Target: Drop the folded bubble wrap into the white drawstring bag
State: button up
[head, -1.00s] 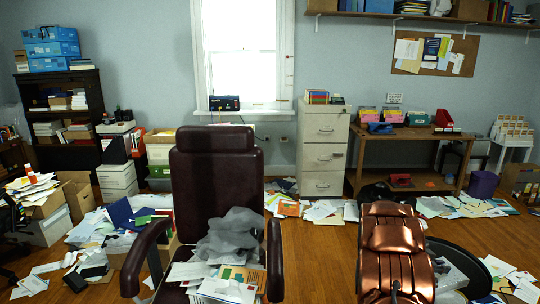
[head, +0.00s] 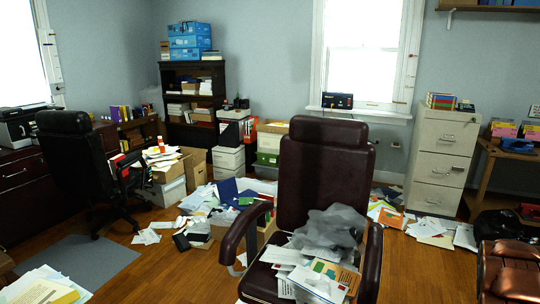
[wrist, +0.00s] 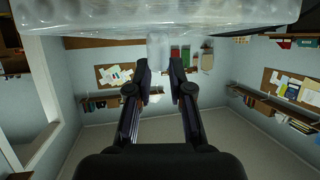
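In the wrist view my gripper (wrist: 159,75) has its two black fingers close together, with a pale translucent strip between and beyond their tips. That strip joins a wide, clear, crinkled sheet across the top of the picture, which looks like the folded bubble wrap (wrist: 160,16). The fingers appear shut on it. My gripper and the bubble wrap do not show in the head view. I cannot make out a white drawstring bag in either view. A grey crumpled translucent sheet or bag (head: 330,232) lies on the maroon chair's seat; I cannot tell which it is.
The maroon chair (head: 325,170) stands ahead with papers on its seat. A copper-brown glossy seat (head: 512,270) is at the right edge. A black office chair (head: 70,160), boxes (head: 168,185) and scattered papers lie left. Bare wood floor (head: 175,275) is at front left.

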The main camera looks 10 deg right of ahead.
jog(key=o, duration=0.4)
jog(key=shift+v, duration=6)
